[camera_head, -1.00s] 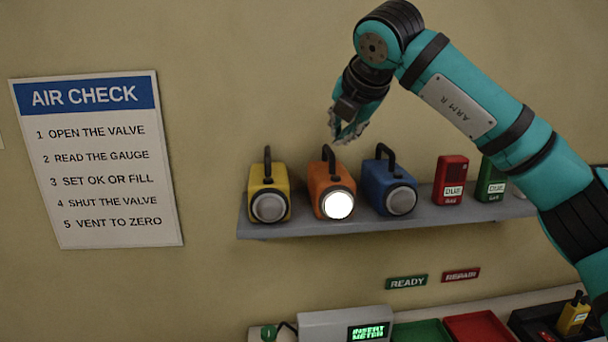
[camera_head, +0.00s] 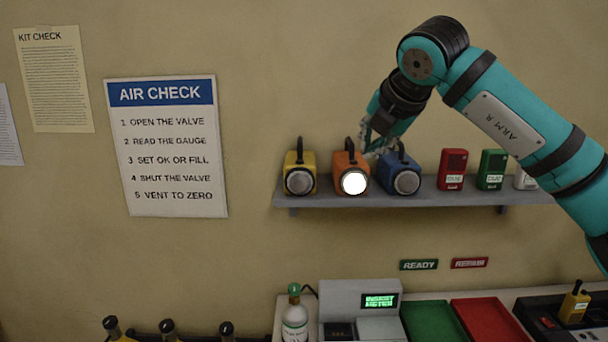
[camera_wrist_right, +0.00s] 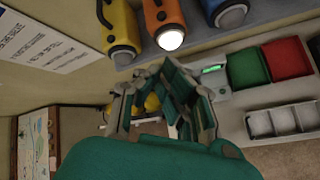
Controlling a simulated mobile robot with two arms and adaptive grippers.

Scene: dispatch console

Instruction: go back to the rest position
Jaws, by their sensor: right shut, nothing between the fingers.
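My right gripper (camera_head: 372,147) is shut and empty. In the head view it overlaps the gap between the orange lamp (camera_head: 344,186) and the blue lamp (camera_head: 400,172); I cannot tell whether it touches either. Its arm reaches in from the right. In the right wrist view the gripper (camera_wrist_right: 165,98) appears below the lamps. The orange lamp is lit and its lens glows white. The yellow lamp (camera_head: 298,165) stands left of it, unlit. My left gripper is not in view.
The grey shelf (camera_head: 340,200) also holds red (camera_head: 453,165) and green (camera_head: 491,165) boxes. Below are a meter station (camera_head: 345,300), a gas bottle (camera_head: 294,318), a green tray (camera_head: 430,320), a red tray (camera_head: 488,318) and a yellow handset (camera_head: 573,308). The wall left of the shelf is clear of solid obstacles.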

